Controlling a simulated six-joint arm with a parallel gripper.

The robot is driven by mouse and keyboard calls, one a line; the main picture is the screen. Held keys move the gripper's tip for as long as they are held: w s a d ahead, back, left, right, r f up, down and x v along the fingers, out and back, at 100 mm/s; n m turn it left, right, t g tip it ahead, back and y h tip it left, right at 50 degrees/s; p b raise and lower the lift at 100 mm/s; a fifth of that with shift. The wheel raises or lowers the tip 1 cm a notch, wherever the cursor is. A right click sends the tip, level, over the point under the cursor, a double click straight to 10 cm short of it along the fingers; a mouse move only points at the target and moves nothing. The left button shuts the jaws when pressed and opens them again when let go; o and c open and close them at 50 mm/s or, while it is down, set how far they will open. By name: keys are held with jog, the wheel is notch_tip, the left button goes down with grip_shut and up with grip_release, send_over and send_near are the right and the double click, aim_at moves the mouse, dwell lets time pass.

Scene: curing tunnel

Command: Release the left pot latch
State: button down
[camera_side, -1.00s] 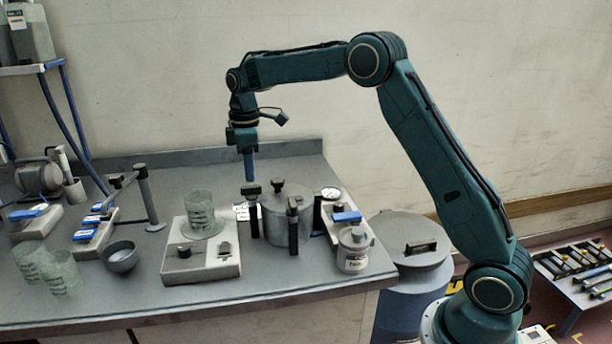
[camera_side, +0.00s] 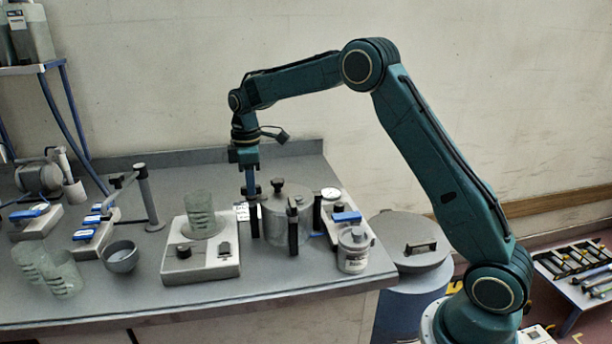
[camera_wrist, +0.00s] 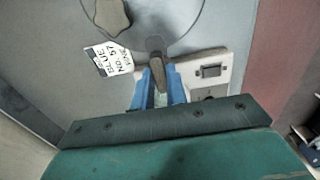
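The grey pot (camera_side: 272,222) stands on the bench with a flat lid and a dark knob (camera_side: 278,187). Dark upright latches stand around its rim. The left latch (camera_side: 254,220) is at the pot's left side; in the wrist view its dark handle (camera_wrist: 158,72) points down the picture from the lid's edge. My gripper (camera_side: 251,191) points down over this latch. In the wrist view its blue fingers (camera_wrist: 160,80) lie on both sides of the handle. I cannot tell whether they press on it. The front latch (camera_side: 293,232) stands upright and apart from my gripper.
A grey block (camera_side: 203,268) with a switch and a glass beaker (camera_side: 200,222) stands left of the pot. A labelled white tag (camera_wrist: 114,59) is beside the pot. A lidded canister (camera_side: 353,252) and a gauge unit (camera_side: 333,208) stand close on the right.

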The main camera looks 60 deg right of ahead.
jog(key=shift+m, duration=0.3)
jog(key=m, duration=0.8)
jog(key=shift+m, duration=0.3)
jog(key=m, duration=0.4)
jog(key=shift+m, duration=0.3)
jog(key=shift+r+m, duration=0.1)
jog(key=shift+m, duration=2)
jog(key=c, duration=1.4)
grip_release()
